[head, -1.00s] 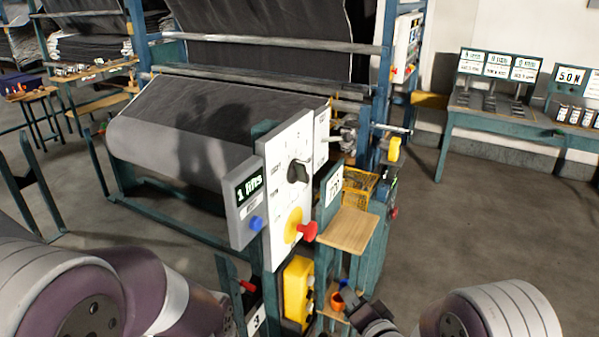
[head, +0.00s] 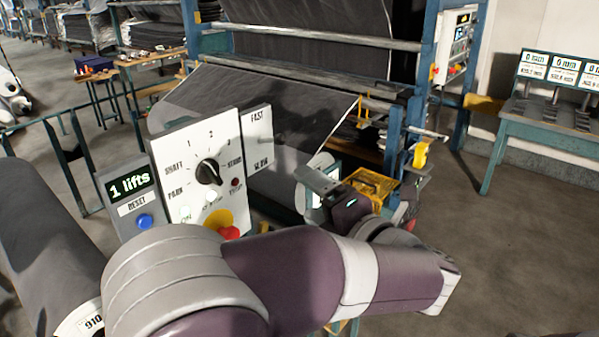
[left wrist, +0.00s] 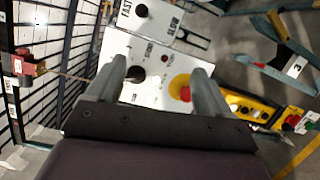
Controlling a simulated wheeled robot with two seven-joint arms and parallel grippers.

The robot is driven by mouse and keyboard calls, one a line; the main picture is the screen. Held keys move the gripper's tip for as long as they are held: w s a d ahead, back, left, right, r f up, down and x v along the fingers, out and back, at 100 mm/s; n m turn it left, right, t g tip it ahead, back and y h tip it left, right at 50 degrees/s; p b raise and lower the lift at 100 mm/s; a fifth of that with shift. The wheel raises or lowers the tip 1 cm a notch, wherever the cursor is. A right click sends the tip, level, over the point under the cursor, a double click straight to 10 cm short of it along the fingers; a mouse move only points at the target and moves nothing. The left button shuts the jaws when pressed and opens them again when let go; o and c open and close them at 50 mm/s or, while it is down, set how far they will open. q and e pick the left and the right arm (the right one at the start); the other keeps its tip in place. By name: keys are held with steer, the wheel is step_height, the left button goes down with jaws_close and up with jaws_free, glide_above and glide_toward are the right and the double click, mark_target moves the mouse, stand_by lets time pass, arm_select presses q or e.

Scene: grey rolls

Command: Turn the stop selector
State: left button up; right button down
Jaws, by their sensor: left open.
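The stop selector (head: 208,171) is a black rotary knob with a white pointer mark on a white panel (head: 177,165). Printed numbers and words surround it. My left gripper (head: 318,190) is to the right of the panel, apart from the selector, with its fingers towards the panel. It is open and empty. In the left wrist view the dark selector (left wrist: 136,74) shows beside the left-hand finger of my left gripper (left wrist: 160,66), inside the gap. I cannot tell any contact there. My right gripper is not in view.
A red mushroom button (head: 229,233) on yellow sits below the selector, partly hidden by my left arm. A lift counter (head: 130,187) with a blue button is to the left. A FAST/SLOW plate (head: 257,140) adjoins the panel. A fabric roll frame stands behind.

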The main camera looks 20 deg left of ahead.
arm_select(q)
steer(key=s+a+n+g+y, duration=0.2)
steer(key=s+n+g, duration=0.1)
steer(key=n+g+p, duration=0.1)
steer(key=n+p, duration=0.1)
steer(key=p, duration=0.3)
glide_toward(216, 176)
steer(key=w+x, duration=0.1)
steer(key=x, duration=0.5)
steer(key=a+p, duration=0.1)
steer(key=a, duration=0.2)
steer(key=shift+a+f+y, duration=0.15)
steer(key=shift+a+y, duration=0.1)
steer(key=shift+y, duration=0.15)
steer(key=shift+w+d, duration=0.25)
steer(key=shift+d, duration=0.05)
steer(key=shift+s, duration=0.1)
steer(key=c, duration=1)
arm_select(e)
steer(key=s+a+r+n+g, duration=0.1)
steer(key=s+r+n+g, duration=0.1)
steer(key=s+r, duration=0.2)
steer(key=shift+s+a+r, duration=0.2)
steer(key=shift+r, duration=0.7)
